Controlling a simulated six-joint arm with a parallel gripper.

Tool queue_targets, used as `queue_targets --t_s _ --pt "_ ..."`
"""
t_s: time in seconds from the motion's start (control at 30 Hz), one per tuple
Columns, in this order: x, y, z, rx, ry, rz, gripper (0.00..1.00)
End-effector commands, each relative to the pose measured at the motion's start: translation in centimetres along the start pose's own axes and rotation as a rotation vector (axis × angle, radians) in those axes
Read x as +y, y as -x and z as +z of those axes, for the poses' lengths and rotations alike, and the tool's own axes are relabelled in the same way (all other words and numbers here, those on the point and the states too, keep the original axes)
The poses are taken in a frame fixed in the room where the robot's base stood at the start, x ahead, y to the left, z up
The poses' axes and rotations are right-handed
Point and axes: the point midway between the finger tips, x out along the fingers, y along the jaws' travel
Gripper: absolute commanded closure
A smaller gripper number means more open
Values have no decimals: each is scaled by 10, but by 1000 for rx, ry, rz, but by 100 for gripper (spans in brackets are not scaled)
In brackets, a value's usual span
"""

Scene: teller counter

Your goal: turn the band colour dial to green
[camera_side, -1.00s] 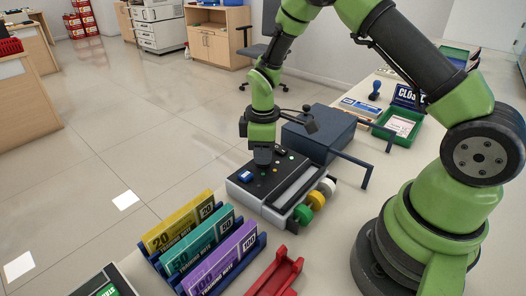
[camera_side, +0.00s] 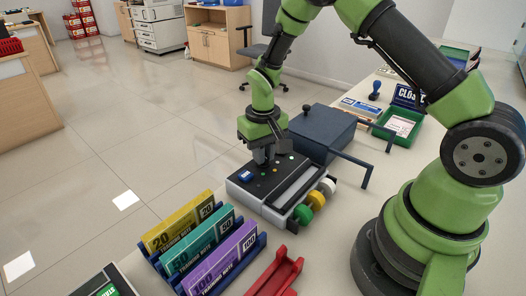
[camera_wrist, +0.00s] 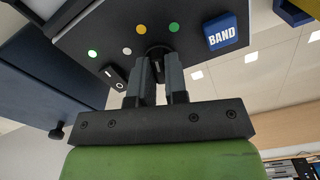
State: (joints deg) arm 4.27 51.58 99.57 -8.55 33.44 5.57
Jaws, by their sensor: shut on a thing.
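The banding machine (camera_side: 262,190) is a dark-topped box on the counter. A bright green spot (camera_wrist: 93,54) lies farther left. My gripper (camera_side: 264,165) points down onto the panel; in the wrist view my gripper (camera_wrist: 158,62) is shut on the dial. The fingers hide much of the dial, and I cannot tell where its pointer aims. A blue BAND button (camera_wrist: 221,31) sits at the right.
A black rocker switch (camera_wrist: 114,76) is near the dial. Green, yellow and white band rolls (camera_side: 316,200) line the machine's right side. A navy box (camera_side: 318,132) stands behind. A rack of training notes (camera_side: 207,245) and a red tray (camera_side: 277,273) stand in front.

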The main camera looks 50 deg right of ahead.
Motion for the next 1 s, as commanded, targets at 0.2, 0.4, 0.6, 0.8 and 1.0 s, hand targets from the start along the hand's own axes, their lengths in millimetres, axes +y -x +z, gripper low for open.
queue_targets --t_s 0.2,0.4,0.6,0.8,1.0 --pt "0 1 0 1 -202 0 100" --pt "0 1 0 1 -360 0 100" --pt "0 1 0 1 -475 -1 100" --pt "0 1 0 1 -542 -1 100" --pt "0 1 0 1 -568 -1 100"
